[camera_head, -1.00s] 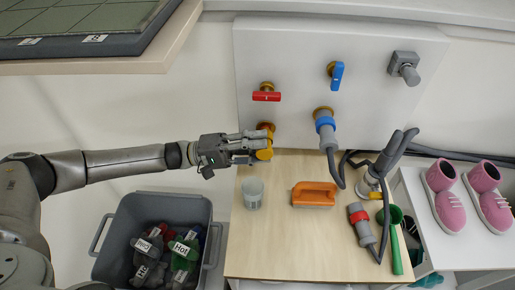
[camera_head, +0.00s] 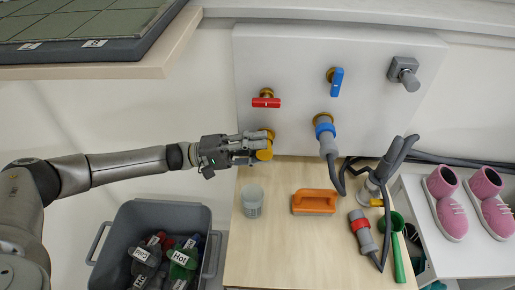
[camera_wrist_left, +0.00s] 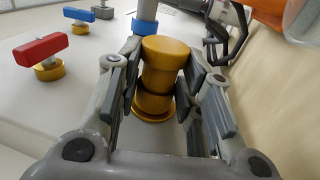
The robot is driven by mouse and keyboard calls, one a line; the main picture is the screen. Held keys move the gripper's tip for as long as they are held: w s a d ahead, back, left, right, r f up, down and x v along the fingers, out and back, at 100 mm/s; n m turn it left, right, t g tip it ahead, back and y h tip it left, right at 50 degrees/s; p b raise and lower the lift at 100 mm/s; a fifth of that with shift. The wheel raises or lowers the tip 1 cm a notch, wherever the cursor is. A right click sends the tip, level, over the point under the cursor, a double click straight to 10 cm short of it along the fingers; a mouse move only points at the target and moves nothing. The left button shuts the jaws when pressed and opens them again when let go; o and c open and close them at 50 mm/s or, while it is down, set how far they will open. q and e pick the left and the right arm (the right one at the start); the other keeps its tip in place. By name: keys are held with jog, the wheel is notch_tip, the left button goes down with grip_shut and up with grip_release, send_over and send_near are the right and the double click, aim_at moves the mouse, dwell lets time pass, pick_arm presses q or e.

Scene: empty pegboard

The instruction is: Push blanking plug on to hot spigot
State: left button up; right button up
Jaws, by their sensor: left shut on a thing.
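My left gripper (camera_head: 262,146) reaches in from the left at the pegboard's lower left, below the red-handled tap (camera_head: 266,101). Its fingers are shut on a brass-yellow blanking plug (camera_head: 265,155). In the left wrist view, the plug (camera_wrist_left: 166,48) sits between the finger pads (camera_wrist_left: 160,85), in line with the brass spigot and its round flange (camera_wrist_left: 152,112) on the board. The plug's end faces the camera. The fingers hide parts of the joint, so I cannot tell how far the plug is on the spigot. My right gripper is not in view.
A blue tap (camera_head: 336,80) and blue-collared hose (camera_head: 326,138) are to the right. A clear cup (camera_head: 253,199), orange brush (camera_head: 314,201), hose fittings (camera_head: 362,232) and green funnel (camera_head: 397,250) occupy the wooden table (camera_head: 290,250). A grey bin (camera_head: 125,222) stands lower left.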

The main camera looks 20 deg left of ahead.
pick_arm(q)
jog(key=shift+w+r, duration=0.1)
jog(key=o, duration=1.2)
jog(key=shift+c, duration=0.2)
jog(key=v, duration=1.2)
